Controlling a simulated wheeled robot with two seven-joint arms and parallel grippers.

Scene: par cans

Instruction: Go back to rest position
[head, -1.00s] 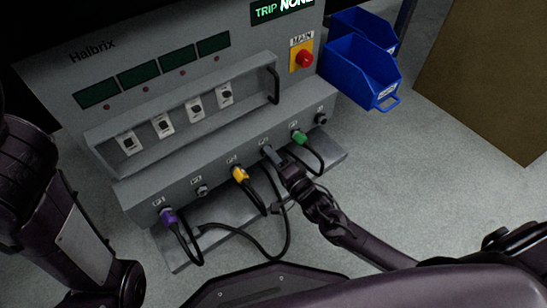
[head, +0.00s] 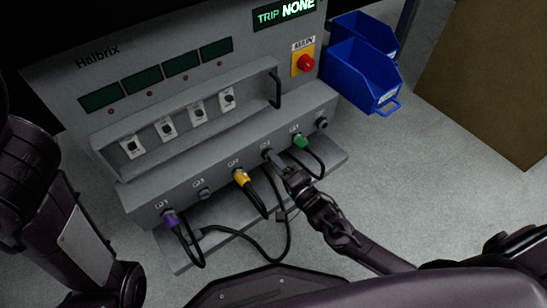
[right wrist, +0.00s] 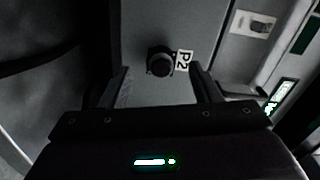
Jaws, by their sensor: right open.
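My right gripper (head: 276,160) is at the front of the grey Halbrix panel (head: 150,185), at the port between the yellow and green plugs. In the right wrist view its two fingers (right wrist: 158,75) are apart, on either side of a dark round fitting (right wrist: 160,64) beside a P2 label. Nothing shows clamped between them. I cannot tell whether they touch the fitting. My left arm comes in at the left edge of the head view; its gripper is not seen.
A purple plug (head: 170,219), a yellow plug (head: 241,178) and a green plug (head: 300,141) sit in the panel, with black cables hanging below. A red main switch (head: 306,63) is above. Blue bins (head: 358,75) stand right.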

